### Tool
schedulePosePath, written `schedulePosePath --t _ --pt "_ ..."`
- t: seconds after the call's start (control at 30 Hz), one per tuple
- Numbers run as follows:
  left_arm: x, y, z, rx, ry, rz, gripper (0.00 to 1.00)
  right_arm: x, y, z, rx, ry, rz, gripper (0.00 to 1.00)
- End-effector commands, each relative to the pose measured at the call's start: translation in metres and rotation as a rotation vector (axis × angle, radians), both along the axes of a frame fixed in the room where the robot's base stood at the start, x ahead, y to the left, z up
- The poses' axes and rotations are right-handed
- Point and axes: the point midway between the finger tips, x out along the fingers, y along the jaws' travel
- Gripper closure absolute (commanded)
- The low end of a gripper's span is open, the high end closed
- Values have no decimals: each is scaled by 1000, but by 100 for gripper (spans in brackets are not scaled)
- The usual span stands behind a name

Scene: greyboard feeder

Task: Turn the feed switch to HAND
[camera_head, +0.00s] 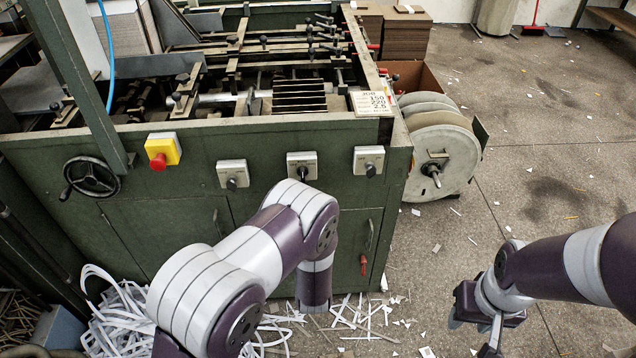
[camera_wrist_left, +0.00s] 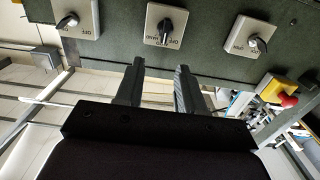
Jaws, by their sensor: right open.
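Three rotary switches on pale square plates sit along the green machine's front: a left one (camera_head: 232,174), a middle one (camera_head: 302,165) and a right one (camera_head: 368,160). I cannot read which is the feed switch. In the left wrist view, the middle switch (camera_wrist_left: 166,25) has an upside-down label that seems to include HAND and OFF, with its black knob roughly vertical. My left gripper (camera_wrist_left: 160,68) is open and empty, its fingers apart below that switch and not visibly touching it. My arm hides it in the head view. My right gripper (camera_head: 475,335) is open and empty above the floor.
A yellow box with a red stop button (camera_head: 162,150) and a black handwheel (camera_head: 91,177) are on the panel's left. A large reel (camera_head: 436,160) stands at the machine's right side. Paper strips (camera_head: 120,310) litter the floor. The floor at right is mostly open.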

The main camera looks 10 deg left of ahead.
Motion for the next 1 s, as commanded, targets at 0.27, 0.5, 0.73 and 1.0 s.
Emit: schedulePosePath --t 0.27,0.5,0.73,1.0 --pt "48 15 6 5 -24 3 62 0 0 4 0 0 0 57" --pt "102 30 5 6 -20 0 62 0 0 6 0 0 0 57" --pt "121 35 5 6 -20 -2 62 0 0 7 0 0 0 57" --pt "122 35 5 6 -19 -2 78 0 0 7 0 0 0 57"
